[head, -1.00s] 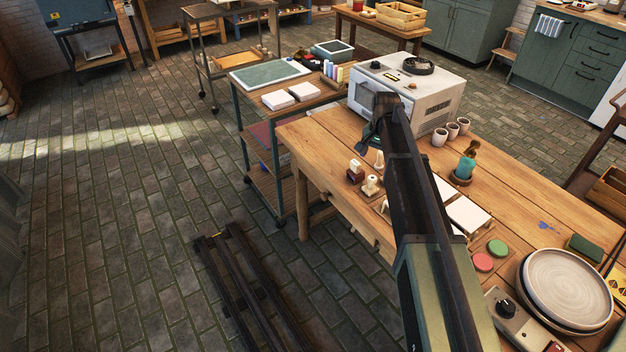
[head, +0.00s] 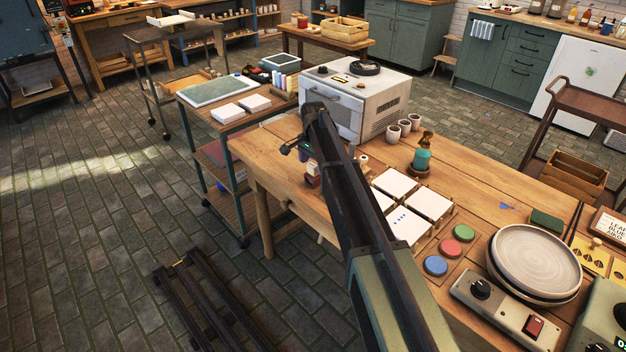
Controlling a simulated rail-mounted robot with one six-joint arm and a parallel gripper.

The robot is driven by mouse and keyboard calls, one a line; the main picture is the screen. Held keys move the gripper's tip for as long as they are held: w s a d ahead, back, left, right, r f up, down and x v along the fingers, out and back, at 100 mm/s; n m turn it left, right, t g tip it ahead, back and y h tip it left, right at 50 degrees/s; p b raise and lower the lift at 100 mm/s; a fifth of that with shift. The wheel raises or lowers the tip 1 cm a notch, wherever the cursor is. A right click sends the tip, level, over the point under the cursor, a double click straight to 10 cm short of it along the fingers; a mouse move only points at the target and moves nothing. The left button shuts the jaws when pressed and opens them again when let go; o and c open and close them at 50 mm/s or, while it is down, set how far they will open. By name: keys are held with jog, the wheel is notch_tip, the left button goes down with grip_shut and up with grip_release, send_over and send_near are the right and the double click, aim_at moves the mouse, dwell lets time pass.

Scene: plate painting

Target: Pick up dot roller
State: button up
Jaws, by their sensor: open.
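My gripper (head: 296,148) hangs at the far end of my arm, over the left edge area of the wooden table, small and dark. Its fingers are open, and I see nothing between them. A small hand tool with a reddish-brown base (head: 312,174) stands on the table just below and right of my gripper, apart from it as far as I can see. Another small pale-topped tool (head: 363,161) shows just right of my arm. I cannot tell which of these is the dot roller. My arm hides part of the tool area.
White tiles (head: 428,203) lie right of my arm, one with blue dots. Round green, red and blue pads (head: 436,265) lie nearer. A plate (head: 535,258) sits on a wheel at right. A white kiln (head: 352,105), cups (head: 404,127) and a teal bottle (head: 422,160) stand behind.

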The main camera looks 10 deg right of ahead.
aim_at(313, 172)
notch_tip(313, 172, down, 4)
jog(key=b, duration=0.2)
jog(key=shift+a+f+b, duration=0.1)
jog(key=shift+f+b, duration=0.05)
jog(key=shift+b, duration=0.25)
jog(key=shift+r, duration=0.25)
jog(key=shift+c, duration=0.2)
jog(key=c, duration=1.1)
jog(key=shift+o, duration=0.2)
notch_tip(313, 172, up, 20)
jog(key=p, duration=2)
jog(key=shift+p, duration=0.3)
